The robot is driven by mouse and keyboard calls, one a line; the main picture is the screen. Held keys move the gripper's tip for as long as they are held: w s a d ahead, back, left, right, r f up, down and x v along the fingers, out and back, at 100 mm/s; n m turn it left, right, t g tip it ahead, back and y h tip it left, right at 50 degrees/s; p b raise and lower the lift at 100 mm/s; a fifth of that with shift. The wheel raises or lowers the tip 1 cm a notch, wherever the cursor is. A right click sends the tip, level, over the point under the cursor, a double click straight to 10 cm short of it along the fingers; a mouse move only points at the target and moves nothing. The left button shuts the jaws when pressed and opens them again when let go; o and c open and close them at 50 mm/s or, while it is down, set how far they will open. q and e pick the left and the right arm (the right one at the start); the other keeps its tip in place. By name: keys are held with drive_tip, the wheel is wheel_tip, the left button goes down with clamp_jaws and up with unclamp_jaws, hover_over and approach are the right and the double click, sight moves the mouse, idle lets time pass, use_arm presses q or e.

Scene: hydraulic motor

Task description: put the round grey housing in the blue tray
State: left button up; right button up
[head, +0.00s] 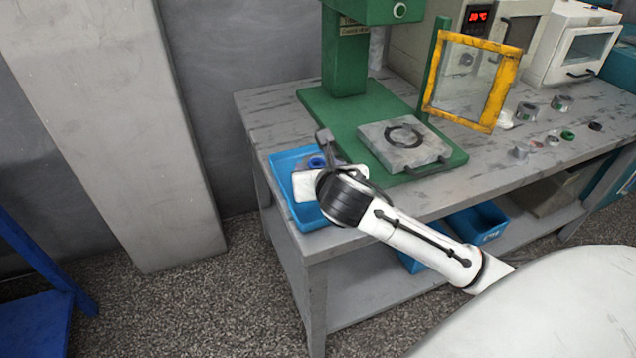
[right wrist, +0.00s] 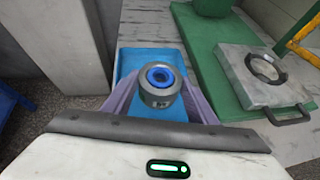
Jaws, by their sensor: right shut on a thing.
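The round grey housing (right wrist: 160,88) has a blue ring in its top opening and sits upright between the fingers of my right gripper (right wrist: 157,95), which is shut on it. In the right wrist view the blue tray (right wrist: 148,62) lies beneath and behind the housing. In the head view the tray (head: 283,163) stands at the table's left front corner. My right gripper (head: 322,163) is over the tray there, and my wrist hides much of both. I cannot tell whether the housing touches the tray floor. My left gripper is not in view.
A green press (head: 345,100) with a grey plate (head: 400,143) stands right of the tray. A yellow-framed guard (head: 470,80) rises beside it. Several small parts lie at the table's right, near a white oven (head: 575,45). Blue bins (head: 478,222) are on the lower shelf.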

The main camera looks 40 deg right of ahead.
wheel_tip(320, 180, down, 4)
drive_tip(key=shift+r+b, duration=0.25)
drive_tip(key=shift+b, duration=0.15)
drive_tip(key=o, duration=1.3)
drive_tip(key=shift+f, duration=0.15)
drive_tip(key=shift+o, duration=0.2)
drive_tip(key=shift+s+r, duration=0.15)
drive_tip(key=shift+r, duration=0.1)
drive_tip(key=p+v, duration=0.1)
drive_tip(key=v, duration=1)
drive_tip(key=shift+s+p, duration=0.3)
drive_tip(key=shift+p, duration=0.05)
drive_tip(key=shift+a, duration=0.15)
